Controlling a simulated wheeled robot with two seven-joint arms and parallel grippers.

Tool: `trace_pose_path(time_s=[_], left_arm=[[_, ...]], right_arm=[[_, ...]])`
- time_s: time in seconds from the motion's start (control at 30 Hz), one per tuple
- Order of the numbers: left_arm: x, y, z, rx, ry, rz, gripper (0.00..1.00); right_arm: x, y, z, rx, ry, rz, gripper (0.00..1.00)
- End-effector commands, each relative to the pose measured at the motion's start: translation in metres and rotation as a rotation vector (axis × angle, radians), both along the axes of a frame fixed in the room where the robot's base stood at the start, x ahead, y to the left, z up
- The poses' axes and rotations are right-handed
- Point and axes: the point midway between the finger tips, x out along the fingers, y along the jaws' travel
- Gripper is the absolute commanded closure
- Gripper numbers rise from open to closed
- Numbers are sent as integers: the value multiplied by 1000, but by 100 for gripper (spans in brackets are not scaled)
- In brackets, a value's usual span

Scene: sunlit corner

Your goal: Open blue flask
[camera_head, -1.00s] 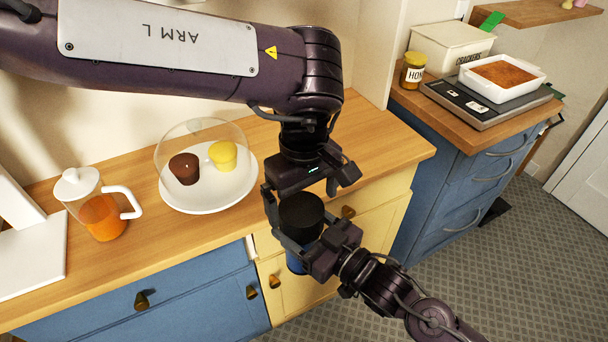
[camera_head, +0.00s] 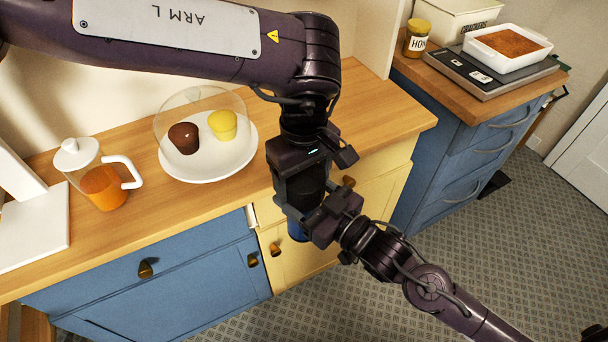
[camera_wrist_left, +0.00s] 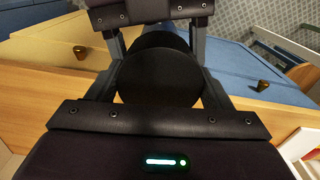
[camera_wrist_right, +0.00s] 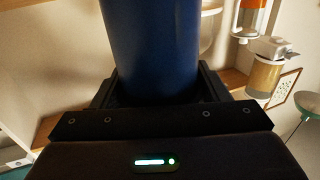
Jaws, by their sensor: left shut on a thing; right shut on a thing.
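The blue flask (camera_head: 297,231) is held upright in front of the counter edge, clear of the worktop. Its blue body fills the middle of the right wrist view (camera_wrist_right: 150,45). Its round black lid (camera_wrist_left: 160,78) shows end-on in the left wrist view. My left gripper (camera_head: 300,188) comes from above and is shut on the lid, one finger on each side. My right gripper (camera_head: 318,218) comes from the lower right and is shut on the blue body just below. The two grippers are very close together and hide most of the flask in the head view.
A glass-domed plate (camera_head: 235,163) with a brown and a yellow cupcake, and a jug of orange liquid (camera_head: 102,188), stand on the counter (camera_head: 385,110). On the right counter are a honey jar (camera_head: 417,38) and a white baking dish (camera_head: 510,63) on a scale. Open floor lies lower right.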

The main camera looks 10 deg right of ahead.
Motion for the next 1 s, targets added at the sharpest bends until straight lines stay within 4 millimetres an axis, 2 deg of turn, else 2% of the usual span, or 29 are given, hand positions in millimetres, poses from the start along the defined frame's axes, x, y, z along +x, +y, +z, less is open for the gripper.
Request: trace_pose_path(time_s=[0.13,0.3,1.0], left_arm=[[0,-4,1,-12,-2,57,54],[1,-6,2,-15,-2,339,55],[2,-7,3,-17,-7,321,55]], right_arm=[[-3,4,2,3,-2,12,95],[-3,5,2,3,-2,14,95],[-5,7,2,5,-3,20,95]])
